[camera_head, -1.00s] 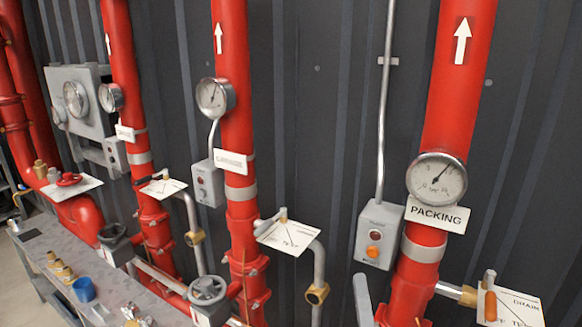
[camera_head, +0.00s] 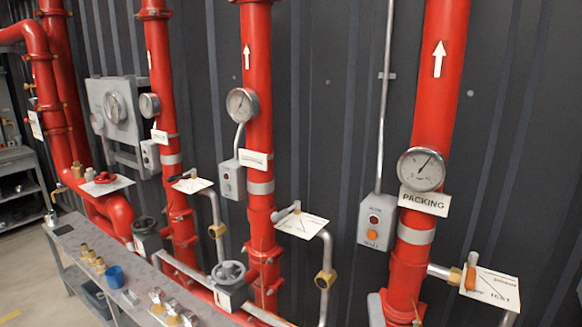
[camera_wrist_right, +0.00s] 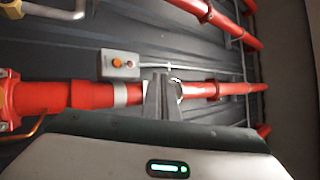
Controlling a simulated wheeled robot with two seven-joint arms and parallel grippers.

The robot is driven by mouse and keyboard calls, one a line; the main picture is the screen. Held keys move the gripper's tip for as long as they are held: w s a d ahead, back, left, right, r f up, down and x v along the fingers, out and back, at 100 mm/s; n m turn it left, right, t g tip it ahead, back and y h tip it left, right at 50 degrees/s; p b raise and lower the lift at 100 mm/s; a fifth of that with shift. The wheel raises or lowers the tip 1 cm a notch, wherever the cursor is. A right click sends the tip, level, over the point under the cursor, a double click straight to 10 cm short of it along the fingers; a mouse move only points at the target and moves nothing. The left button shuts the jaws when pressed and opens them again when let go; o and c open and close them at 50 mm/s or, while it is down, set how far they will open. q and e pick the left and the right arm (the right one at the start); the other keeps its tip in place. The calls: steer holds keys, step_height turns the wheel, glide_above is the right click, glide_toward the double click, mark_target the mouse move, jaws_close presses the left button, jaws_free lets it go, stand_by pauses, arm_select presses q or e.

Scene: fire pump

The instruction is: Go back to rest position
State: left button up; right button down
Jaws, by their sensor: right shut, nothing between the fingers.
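My right gripper (camera_wrist_right: 162,98) shows in the right wrist view with its two grey fingers together and nothing between them. It points toward the dark wall, in front of a red pipe (camera_wrist_right: 92,95) and a grey switch box (camera_wrist_right: 118,65), apart from them as far as I can tell. In the head view no gripper fingers can be made out clearly. A pale grey shape at the bottom edge, beside the right pipe, is cut off and I cannot tell what it is. My left gripper is not in view.
A grey bench (camera_head: 72,235) at lower left holds brass fittings and a blue cup (camera_head: 115,276). Floor (camera_head: 35,265) shows beyond it.

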steer(key=s+a+f+n+g+y, duration=0.35)
steer(key=f+n+g, duration=0.3)
steer(key=f, duration=0.35)
steer(key=s+a+f+n+g+y, duration=0.25)
steer(key=s+f+n+g, duration=0.25)
steer(key=f+n, duration=0.35)
steer(key=s+d+f+n+g+h, duration=0.25)
steer(key=s+d+f+g, duration=0.35)
steer(key=s, duration=0.4)
steer(key=s+d+f+n+g+h, duration=0.1)
steer(key=s+d+f+g+h, duration=0.25)
steer(key=s+d+f, duration=0.5)
step_height(320, 180, down, 32)
steer(key=s+a+g+b, duration=0.1)
steer(key=s+a+b, duration=0.1)
steer(key=s+b, duration=0.15)
arm_select(q)
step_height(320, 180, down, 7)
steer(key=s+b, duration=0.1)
steer(key=b, duration=0.2)
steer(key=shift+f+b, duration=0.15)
steer(key=shift+b, duration=0.25)
arm_select(e)
steer(key=s+d+f+g, duration=0.1)
steer(key=s+d+f, duration=0.2)
steer(key=s+f, duration=1.4)
step_height(320, 180, down, 4)
steer(key=shift+s+d+f, duration=0.15)
steer(key=shift+s+f, duration=0.05)
